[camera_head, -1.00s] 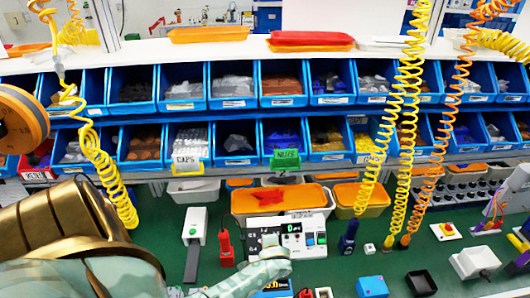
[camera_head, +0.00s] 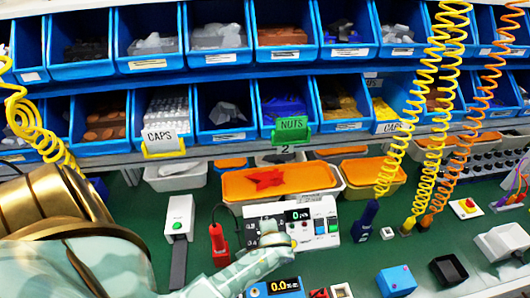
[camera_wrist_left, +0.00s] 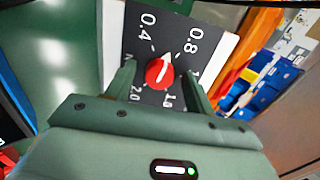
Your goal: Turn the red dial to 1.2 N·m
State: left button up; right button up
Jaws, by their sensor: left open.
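The red dial (camera_wrist_left: 159,74) shows in the wrist view on a black scale plate (camera_wrist_left: 140,55) with white numbers. Its white pointer aims between 0.4 and 0.8. The 1.2 mark is partly covered by a finger. My left gripper (camera_wrist_left: 160,80) is open, with one finger on each side of the dial; I cannot tell whether either touches it. In the head view my left gripper (camera_head: 272,235) is over the front of the white and black panel (camera_head: 320,212), and hides the dial. My right gripper is not in view.
A red-handled tool (camera_head: 219,243) and a white box (camera_head: 179,217) stand left of the panel. A blue device reading 0.0 (camera_head: 284,287) is in front. An orange-lidded bin (camera_head: 278,181) is behind.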

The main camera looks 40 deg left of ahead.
pick_arm(q)
jog(key=shift+c, duration=0.2)
jog(key=c, duration=0.9)
jog(key=shift+r, duration=0.1)
